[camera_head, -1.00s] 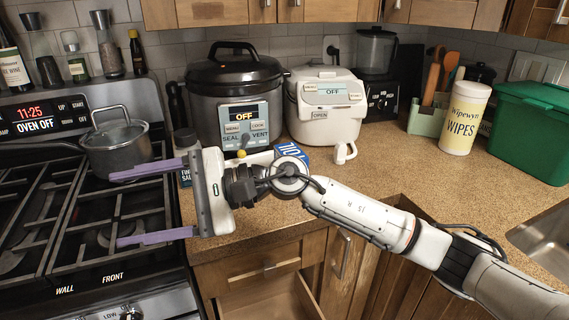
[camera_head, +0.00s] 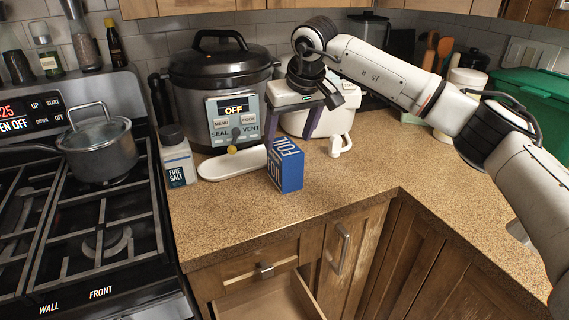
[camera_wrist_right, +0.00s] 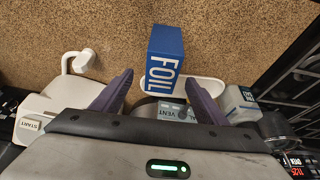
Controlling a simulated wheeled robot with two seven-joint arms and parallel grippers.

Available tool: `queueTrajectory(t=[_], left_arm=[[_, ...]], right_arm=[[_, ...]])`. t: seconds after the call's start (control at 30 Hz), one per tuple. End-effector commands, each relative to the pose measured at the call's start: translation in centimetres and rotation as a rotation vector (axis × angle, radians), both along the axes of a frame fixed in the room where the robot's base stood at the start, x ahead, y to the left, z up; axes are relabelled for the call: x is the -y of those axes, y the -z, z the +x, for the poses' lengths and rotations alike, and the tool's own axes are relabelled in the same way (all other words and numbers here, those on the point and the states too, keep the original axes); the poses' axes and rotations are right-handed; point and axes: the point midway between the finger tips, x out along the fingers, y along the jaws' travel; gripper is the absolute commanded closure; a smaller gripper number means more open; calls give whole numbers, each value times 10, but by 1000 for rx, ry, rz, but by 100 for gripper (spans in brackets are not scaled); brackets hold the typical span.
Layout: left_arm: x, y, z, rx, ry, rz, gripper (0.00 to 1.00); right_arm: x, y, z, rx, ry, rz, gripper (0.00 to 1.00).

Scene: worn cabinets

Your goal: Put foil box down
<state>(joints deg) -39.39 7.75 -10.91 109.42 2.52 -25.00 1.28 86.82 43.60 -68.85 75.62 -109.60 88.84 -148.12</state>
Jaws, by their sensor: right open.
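The blue foil box (camera_head: 286,165) stands upright on the speckled counter, in front of the cookers. It also shows in the right wrist view (camera_wrist_right: 165,55), with its FOIL lettering visible. My right gripper (camera_head: 291,132) is open, its purple fingers pointing down at the back of the box. In the wrist view the gripper (camera_wrist_right: 160,80) has its fingertips spread near the box's lower end, with no finger closed on it. I cannot tell whether a finger touches the box. My left gripper is not in view.
A white spoon rest (camera_head: 230,163) lies left of the box, beside a salt container (camera_head: 176,157). The dark cooker (camera_head: 222,85) and white cooker (camera_head: 335,122) stand behind. The counter in front is clear. A drawer (camera_head: 265,295) below is open.

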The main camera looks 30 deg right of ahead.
Motion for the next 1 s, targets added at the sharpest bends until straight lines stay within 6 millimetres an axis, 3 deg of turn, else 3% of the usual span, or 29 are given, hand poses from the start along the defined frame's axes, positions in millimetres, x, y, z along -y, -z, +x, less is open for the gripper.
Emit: queueTrajectory(t=[0.4, 1.0], left_arm=[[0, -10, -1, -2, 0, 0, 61], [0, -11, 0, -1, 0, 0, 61]], right_arm=[[-2, 47, 18, -1, 0, 3, 33], [-2, 52, 19, 0, -1, 3, 33]])
